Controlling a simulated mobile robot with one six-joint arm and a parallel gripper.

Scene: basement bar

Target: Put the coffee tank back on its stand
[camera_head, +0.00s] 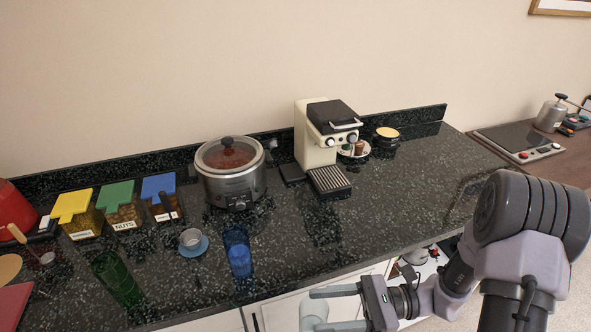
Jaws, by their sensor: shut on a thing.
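My gripper (328,309) is at the bottom centre, in front of the counter's front edge. It is shut on a pale blue-green, rounded thing, the coffee tank (313,312) as far as I can tell; its lower part is cut off by the picture edge. The cream and black coffee machine (314,149) stands at the back of the counter. A small flat dark plate (293,173), which looks like the tank's stand, is at its left side and bare. A ridged drip tray (329,181) juts out at its front.
A slow cooker (232,187) stands left of the machine, with a blue glass (238,251) and a cup on a saucer (191,243) nearer the front. A plate with small items (353,149) and a yellow-topped bowl (386,138) are at right. The counter right of centre is clear.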

